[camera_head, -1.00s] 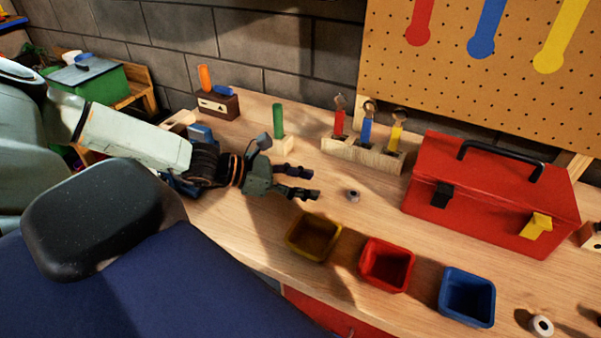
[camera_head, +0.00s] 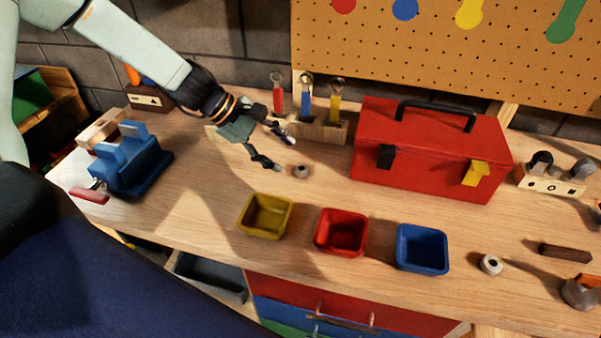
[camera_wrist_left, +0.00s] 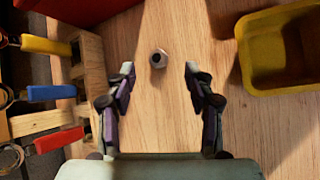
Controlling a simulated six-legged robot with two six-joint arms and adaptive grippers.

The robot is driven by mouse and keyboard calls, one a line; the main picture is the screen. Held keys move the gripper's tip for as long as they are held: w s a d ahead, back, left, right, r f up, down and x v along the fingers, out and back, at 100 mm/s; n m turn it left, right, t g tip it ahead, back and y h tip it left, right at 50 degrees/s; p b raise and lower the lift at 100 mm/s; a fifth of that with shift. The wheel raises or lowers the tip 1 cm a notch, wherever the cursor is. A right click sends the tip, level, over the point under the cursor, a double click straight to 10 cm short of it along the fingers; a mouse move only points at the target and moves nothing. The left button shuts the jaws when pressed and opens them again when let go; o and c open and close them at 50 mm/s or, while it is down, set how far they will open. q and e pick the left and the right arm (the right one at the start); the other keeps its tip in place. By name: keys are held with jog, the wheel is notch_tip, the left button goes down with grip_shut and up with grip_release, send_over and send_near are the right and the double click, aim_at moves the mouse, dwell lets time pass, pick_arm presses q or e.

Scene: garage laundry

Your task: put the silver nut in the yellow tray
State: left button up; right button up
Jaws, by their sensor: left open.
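The silver nut (camera_head: 301,171) lies on the wooden bench, behind the yellow tray and in front of the tool rack. In the left wrist view the nut (camera_wrist_left: 158,59) sits just beyond the fingertips, roughly midway between them. My left gripper (camera_head: 284,153) is open and empty, just left of the nut; its fingers (camera_wrist_left: 158,70) show spread apart in the wrist view. The yellow tray (camera_head: 267,233) is empty and stands at the left of a row of trays; it also shows at the right of the wrist view (camera_wrist_left: 248,60). My right gripper is not seen.
A red tray (camera_head: 341,250) and a blue tray (camera_head: 422,266) stand right of the yellow one. A red toolbox (camera_head: 425,165) and a wooden rack (camera_head: 325,133) with wrenches stand behind. A blue vise (camera_head: 130,165) is at left. Another nut-like ring (camera_head: 491,265) lies at right.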

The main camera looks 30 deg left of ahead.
aim_at(301, 170)
pick_arm(q)
jog(key=w+d+m+g+y, duration=0.1)
jog(key=m, duration=0.1)
jog(key=w+d+m+g+y, duration=0.1)
jog(key=d+m, duration=0.1)
jog(key=m, duration=0.1)
jog(key=d+m+g+y+b, duration=0.1)
jog(key=d+m, duration=0.1)
jog(key=m, duration=0.1)
jog(key=shift+w+r+y, duration=0.35)
jog(key=shift+w+y, duration=0.05)
jog(key=m+y, duration=0.1)
jog(key=r+m+y, duration=0.1)
jog(key=m, duration=0.1)
jog(key=m+g+y, duration=0.1)
jog(key=shift+w+a+r+m, duration=0.15)
jog(key=shift+w+r+m, duration=0.05)
jog(key=shift+r+m, duration=0.2)
jog(key=shift+s+a, duration=0.15)
jog(key=shift+a, duration=0.05)
jog(key=shift+s+a+f, duration=0.1)
jog(key=shift+f, duration=0.2)
jog(key=f, duration=0.7)
jog(key=shift+w+f, duration=0.25)
jog(key=shift+w, duration=0.05)
